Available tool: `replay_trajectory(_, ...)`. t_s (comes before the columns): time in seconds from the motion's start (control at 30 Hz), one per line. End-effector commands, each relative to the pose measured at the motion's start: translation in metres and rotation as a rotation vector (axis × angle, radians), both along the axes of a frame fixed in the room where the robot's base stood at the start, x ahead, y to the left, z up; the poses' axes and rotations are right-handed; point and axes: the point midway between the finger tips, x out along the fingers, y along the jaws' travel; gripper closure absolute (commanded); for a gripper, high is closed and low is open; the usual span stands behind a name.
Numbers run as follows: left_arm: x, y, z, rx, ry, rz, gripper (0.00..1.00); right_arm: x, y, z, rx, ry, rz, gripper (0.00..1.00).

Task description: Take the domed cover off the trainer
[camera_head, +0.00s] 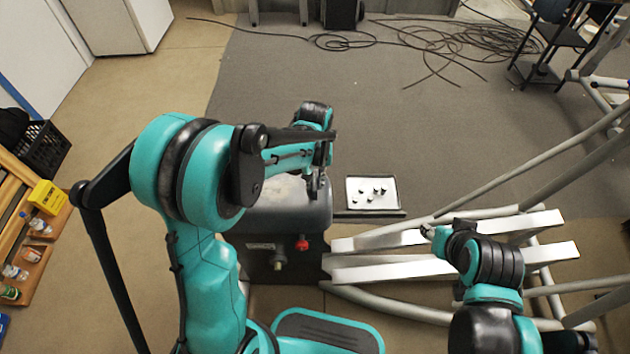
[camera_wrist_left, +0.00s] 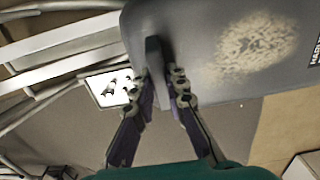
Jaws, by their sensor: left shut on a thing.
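The trainer's domed cover (camera_head: 290,212) is a grey rounded housing below the middle of the head view, partly hidden behind my left arm. It fills the upper part of the left wrist view (camera_wrist_left: 205,55), with a worn pale patch and dark lettering at its right. A dark upright ridge or handle (camera_wrist_left: 153,55) stands on it. My left gripper (camera_head: 317,190) reaches down onto the cover's right part; in the wrist view its fingers (camera_wrist_left: 164,75) are shut on that ridge. The cover appears seated on the dark trainer body (camera_head: 262,268).
A white tray (camera_head: 352,203) with several small dark parts lies right of the cover. White rails (camera_head: 400,270) and grey tubes extend right. Loose cables (camera_head: 430,45) lie on the floor behind. A wooden rack (camera_head: 45,240) and black crate (camera_head: 42,150) stand left.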

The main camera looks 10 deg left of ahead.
Motion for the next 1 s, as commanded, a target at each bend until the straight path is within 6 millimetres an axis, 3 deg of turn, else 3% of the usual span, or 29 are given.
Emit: replay_trajectory(1.0, 0.0, 0.0, 0.06, 0.001, 0.0, 0.0, 1.0, 0.0, 0.0, 0.045, 0.0, 0.0, 0.0, 0.6)
